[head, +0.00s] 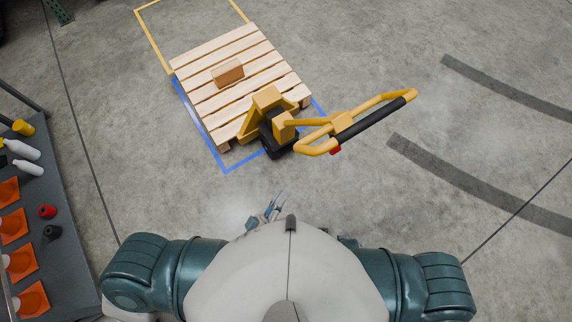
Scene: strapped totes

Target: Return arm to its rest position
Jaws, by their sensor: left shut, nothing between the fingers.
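My left gripper (272,208) shows just past the front of my own pale body, near the lower middle of the head view. It is small in the picture, shut and empty, with bare floor around it. Most of the left arm behind it is hidden by my body; the teal left shoulder shows at the lower left. My right shoulder shows at the lower right, but the right gripper is not visible.
A wooden pallet (205,95) carrying a brown box (228,72) lies ahead, with a yellow pallet jack (345,125) at its near side. A grey shelf (65,215) with orange cones (14,226) and bottles (22,150) stands left. Floor at right is clear.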

